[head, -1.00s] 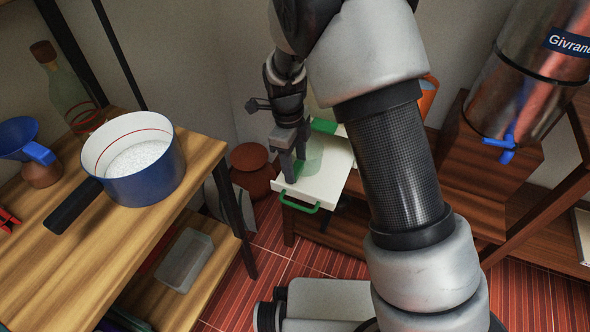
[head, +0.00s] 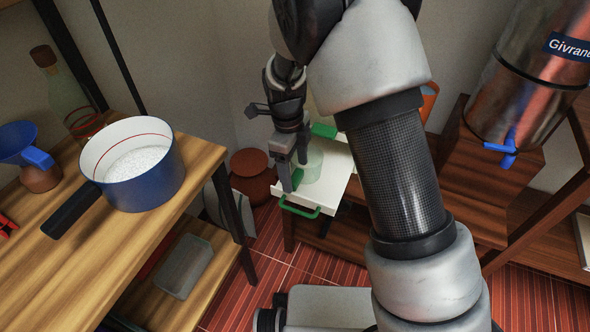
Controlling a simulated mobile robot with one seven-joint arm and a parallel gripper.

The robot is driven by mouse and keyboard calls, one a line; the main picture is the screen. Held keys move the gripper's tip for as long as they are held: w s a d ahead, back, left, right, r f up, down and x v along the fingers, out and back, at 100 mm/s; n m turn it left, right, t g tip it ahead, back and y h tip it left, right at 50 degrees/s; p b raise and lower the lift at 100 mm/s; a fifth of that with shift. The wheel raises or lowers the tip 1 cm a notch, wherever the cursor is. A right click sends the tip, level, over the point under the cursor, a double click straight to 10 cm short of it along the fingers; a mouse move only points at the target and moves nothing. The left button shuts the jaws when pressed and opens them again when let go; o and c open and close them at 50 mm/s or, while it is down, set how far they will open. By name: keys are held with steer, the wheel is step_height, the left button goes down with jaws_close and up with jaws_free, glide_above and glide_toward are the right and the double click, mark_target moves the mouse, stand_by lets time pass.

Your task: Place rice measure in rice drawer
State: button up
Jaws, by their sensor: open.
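A pale green translucent cup, which looks like the rice measure (head: 313,165), sits in or on the white rice drawer (head: 325,192) in the middle of the view. The drawer is pulled out and has a green handle (head: 300,208) at its front. My gripper (head: 294,172) points down over the drawer's left part, with its fingers apart. The fingers are at the left side of the cup. I cannot tell whether they touch it. The drawer's inside and the cup's base are hard to make out.
A blue pot (head: 150,182) of white grains stands on the wooden table at left, beside a blue funnel (head: 25,150) and a glass bottle (head: 70,95). A brown jar (head: 253,175) stands behind the drawer's left. A metal dispenser (head: 525,90) is at right.

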steer(key=s+d+r+n+t+y+p, duration=0.1)
steer(key=d+r+n+p, duration=0.1)
steer(key=r, duration=0.8)
steer(key=s+d+r+n+p, duration=0.1)
steer(key=d+r+n, duration=0.2)
steer(key=r, duration=0.7)
steer(key=s+d+r+n+t, duration=0.2)
steer(key=s+d+r+n, duration=0.3)
steer(key=s+n, duration=0.3)
steer(key=s+d+r+n+t, duration=0.2)
steer(key=s+d+r+n, duration=0.3)
steer(key=s+d+n, duration=0.2)
steer(key=s+n, duration=0.2)
steer(key=s, duration=0.1)
steer(key=shift+d+t, duration=0.15)
steer(key=shift+t, duration=0.25)
steer(key=shift+s, duration=0.1)
